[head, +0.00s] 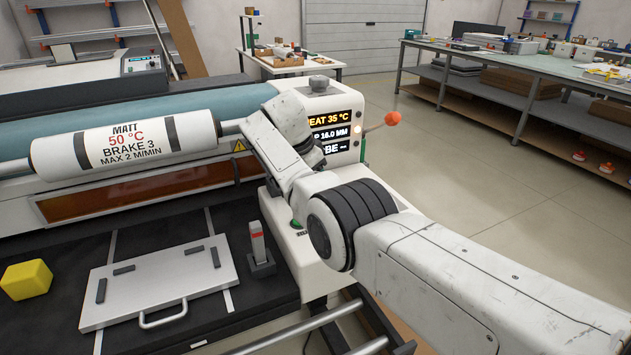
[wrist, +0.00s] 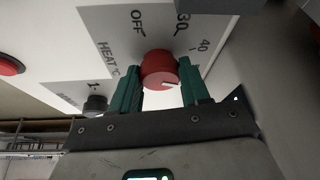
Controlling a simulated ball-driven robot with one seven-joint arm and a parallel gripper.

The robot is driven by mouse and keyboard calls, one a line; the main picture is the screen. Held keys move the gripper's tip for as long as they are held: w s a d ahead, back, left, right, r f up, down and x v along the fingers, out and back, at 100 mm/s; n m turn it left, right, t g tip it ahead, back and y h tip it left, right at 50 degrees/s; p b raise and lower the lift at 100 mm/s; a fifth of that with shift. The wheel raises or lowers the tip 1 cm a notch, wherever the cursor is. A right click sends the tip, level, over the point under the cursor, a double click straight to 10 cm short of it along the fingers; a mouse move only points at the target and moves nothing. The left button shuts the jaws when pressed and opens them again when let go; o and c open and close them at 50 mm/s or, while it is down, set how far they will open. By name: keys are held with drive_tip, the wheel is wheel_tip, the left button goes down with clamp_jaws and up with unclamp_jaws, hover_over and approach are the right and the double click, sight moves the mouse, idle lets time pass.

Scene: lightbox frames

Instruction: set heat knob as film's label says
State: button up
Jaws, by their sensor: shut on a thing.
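The film roll (head: 125,140) is white with dark bands, and its label reads MATT, 50 °C, BRAKE 3, MAX 2 M/MIN. The machine's display (head: 330,117) reads HEAT 35 °C at the top; its left edge is partly covered by my arm. In the wrist view the red heat knob (wrist: 159,69) sits between the green fingers of my gripper (wrist: 160,83), which is shut on it. The knob has a white pointer mark towards its lower right. The panel scale shows OFF, 30 and 40; higher marks are hidden. In the head view my arm hides the knob.
A smaller black knob (wrist: 95,104) is left of the heat knob, and a red button (wrist: 10,66) is farther left. A silver plate (head: 160,282), a yellow cube (head: 26,279) and a small upright tool (head: 258,245) are on the machine's dark front table.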

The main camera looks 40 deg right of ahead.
drive_tip(key=shift+r, duration=0.1)
drive_tip(key=o, duration=1.1)
drive_tip(key=shift+c, duration=0.2)
drive_tip(key=v, duration=1)
drive_tip(key=shift+r, duration=0.3)
drive_tip(key=shift+a+r, duration=0.1)
